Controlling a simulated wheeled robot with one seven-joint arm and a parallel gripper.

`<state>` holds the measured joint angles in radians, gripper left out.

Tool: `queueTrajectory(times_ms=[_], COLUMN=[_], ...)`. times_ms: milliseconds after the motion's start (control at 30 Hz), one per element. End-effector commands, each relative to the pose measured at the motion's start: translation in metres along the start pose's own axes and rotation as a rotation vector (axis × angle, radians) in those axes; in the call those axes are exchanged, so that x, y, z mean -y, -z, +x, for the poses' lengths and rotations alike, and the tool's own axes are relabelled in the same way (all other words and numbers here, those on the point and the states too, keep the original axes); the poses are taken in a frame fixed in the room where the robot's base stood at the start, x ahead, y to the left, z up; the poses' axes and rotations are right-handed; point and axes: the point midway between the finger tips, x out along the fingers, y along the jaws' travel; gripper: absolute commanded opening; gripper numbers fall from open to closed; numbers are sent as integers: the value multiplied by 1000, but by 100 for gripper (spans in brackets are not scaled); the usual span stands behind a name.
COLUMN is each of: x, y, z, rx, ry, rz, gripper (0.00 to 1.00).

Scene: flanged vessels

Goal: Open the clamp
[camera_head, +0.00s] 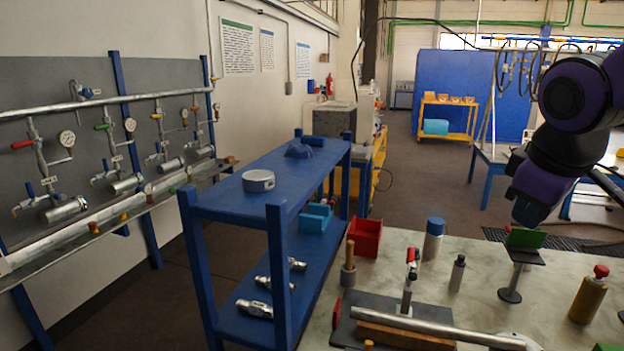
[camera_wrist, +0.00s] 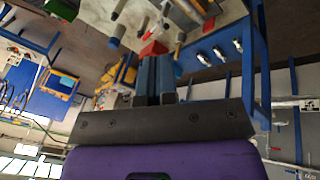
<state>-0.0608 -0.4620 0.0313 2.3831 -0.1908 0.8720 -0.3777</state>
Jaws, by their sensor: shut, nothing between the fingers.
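The clamp (camera_head: 408,283), a small upright metal one with a red handle tip, stands on the grey worktable (camera_head: 465,275) in the head view. It is beside a long metal bar (camera_head: 440,328) above a wooden block (camera_head: 395,338) on a dark plate. My gripper (camera_wrist: 156,62) shows in the wrist view with its two dark fingers together and nothing between them. In the head view my purple hand hangs at the right, up and away from the clamp; its fingertips are not clear there. I cannot make out the clamp surely in the wrist view.
Near the clamp stand a wooden-handled tool (camera_head: 348,265), a red bin (camera_head: 365,236), a blue-capped bottle (camera_head: 433,240), a grey bottle (camera_head: 457,273), a green-topped stand (camera_head: 515,270) and a yellow bottle (camera_head: 588,296). A blue shelf (camera_head: 235,198) stands left of the table.

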Motion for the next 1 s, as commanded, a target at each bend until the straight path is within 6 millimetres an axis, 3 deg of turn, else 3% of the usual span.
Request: queueTrajectory(times_ms=[200,400,1000], x=[25,42,45], y=[-50,-73,-78], z=[-23,-30,-31], rx=[-79,-120,-127], ry=[47,88,99], rz=[357,552,598], gripper=[0,0,0])
